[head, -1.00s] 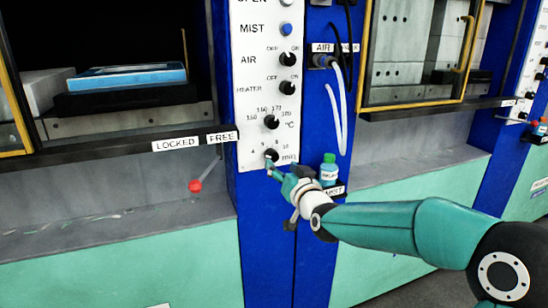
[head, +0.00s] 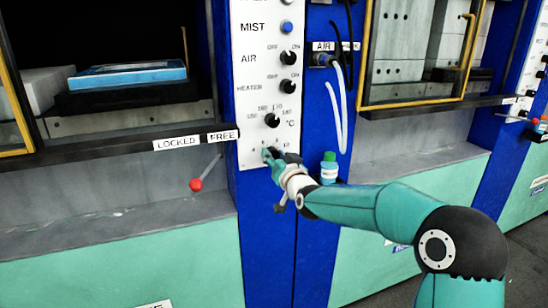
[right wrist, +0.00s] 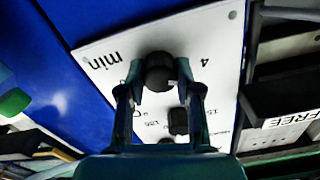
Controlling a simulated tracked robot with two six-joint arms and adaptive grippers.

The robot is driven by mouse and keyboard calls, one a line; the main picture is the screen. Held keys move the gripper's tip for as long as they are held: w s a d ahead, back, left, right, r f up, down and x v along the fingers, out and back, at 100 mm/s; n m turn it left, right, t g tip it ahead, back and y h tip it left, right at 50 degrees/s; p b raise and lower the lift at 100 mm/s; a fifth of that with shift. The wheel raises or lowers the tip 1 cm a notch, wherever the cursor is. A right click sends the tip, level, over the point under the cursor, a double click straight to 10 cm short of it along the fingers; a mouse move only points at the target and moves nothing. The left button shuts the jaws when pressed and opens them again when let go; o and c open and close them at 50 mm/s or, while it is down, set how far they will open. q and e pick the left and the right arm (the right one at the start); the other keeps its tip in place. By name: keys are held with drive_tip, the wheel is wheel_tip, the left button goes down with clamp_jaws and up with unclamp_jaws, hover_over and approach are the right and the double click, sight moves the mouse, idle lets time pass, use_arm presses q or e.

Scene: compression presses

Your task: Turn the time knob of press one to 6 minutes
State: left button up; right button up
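The time knob (right wrist: 160,72) of press one is a round black knob on the white control panel (head: 257,95), between the labels "min" and "4". In the head view my right gripper (head: 270,155) is at the panel's bottom and covers most of this knob. In the right wrist view my right gripper (right wrist: 160,80) has one finger on each side of the knob, with narrow gaps seeming to show. The fingers look open around it; contact cannot be made out. The knob's pointer direction is not clear. My left gripper is not in view.
Above on the panel are the temperature knob (head: 272,120), heater knob (head: 288,87) and air knob (head: 289,57). A lever with a red ball (head: 196,185) stands left of the panel.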

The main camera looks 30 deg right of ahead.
clamp_jaws()
drive_tip(key=shift+f+m+b, duration=0.15)
drive_tip(key=shift+m+b, duration=0.45)
drive_tip(key=shift+b, duration=0.4)
drive_tip(key=shift+d+m+b, duration=0.1)
drive_tip(key=shift+m+b, duration=3.65)
drive_tip(key=shift+m, duration=0.05)
drive_tip(key=o, duration=0.8)
unclamp_jaws()
